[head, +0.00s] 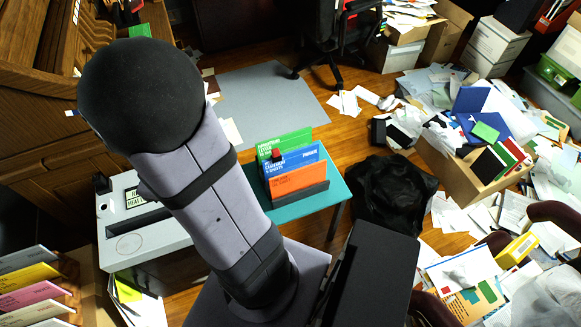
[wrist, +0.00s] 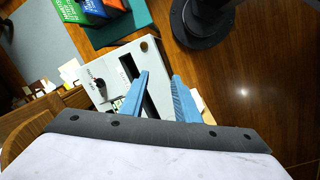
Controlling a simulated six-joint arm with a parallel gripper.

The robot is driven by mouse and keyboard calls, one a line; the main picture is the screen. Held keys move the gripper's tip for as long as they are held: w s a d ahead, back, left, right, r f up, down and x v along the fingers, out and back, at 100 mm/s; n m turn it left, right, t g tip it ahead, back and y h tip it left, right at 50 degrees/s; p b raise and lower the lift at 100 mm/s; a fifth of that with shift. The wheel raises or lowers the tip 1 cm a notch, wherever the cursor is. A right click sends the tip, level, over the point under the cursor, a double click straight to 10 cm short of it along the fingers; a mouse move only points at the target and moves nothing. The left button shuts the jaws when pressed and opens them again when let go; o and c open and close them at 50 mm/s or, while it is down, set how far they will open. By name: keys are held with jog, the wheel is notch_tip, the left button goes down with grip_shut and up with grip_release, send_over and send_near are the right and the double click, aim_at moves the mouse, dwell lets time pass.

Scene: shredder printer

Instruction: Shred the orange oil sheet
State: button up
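The orange sheet (head: 299,179) stands upright in the front of a dark rack (head: 300,194) on a small teal table (head: 335,185), in front of a blue and a green sheet. The grey shredder (head: 165,241), with a dark slot on top, stands left of the table in the head view, partly behind my arm. In the wrist view my gripper (wrist: 161,76) has two blue fingers held apart with nothing between them. The shredder (wrist: 108,66) is beyond the fingers there, and the rack is cut off at the top edge. The head view does not show my gripper.
The blue sheet (head: 290,160) and green sheet (head: 285,143) share the rack. A black bag (head: 393,195) lies right of the table. Several coloured folders (head: 35,280) stand at the lower left. Papers and boxes clutter the right side. The grey mat (head: 265,95) is mostly clear.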

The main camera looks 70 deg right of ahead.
jog(key=s+d+f+n+g+b, duration=0.1)
jog(key=s+d+f+n+b, duration=0.1)
jog(key=d+f, duration=0.45)
jog(key=s+d+f+n+g+b, duration=0.1)
jog(key=d+f+b, duration=0.15)
jog(key=d, duration=0.75)
jog(key=s+d+f+n+g+b, duration=0.1)
jog(key=s+d+f+n+b, duration=0.2)
jog(key=s+d+f, duration=0.6)
jog(key=s+d, duration=0.2)
jog(key=d, duration=0.2)
jog(key=shift+d+f+n+h, duration=0.3)
jog(key=shift+d+f+h, duration=0.05)
jog(key=shift+f+h, duration=0.05)
jog(key=shift+s+f, duration=0.1)
jog(key=shift+s, duration=0.05)
jog(key=shift+x, duration=3.55)
jog(key=shift+s, duration=0.1)
grip_shut()
jog(key=shift+r, duration=0.3)
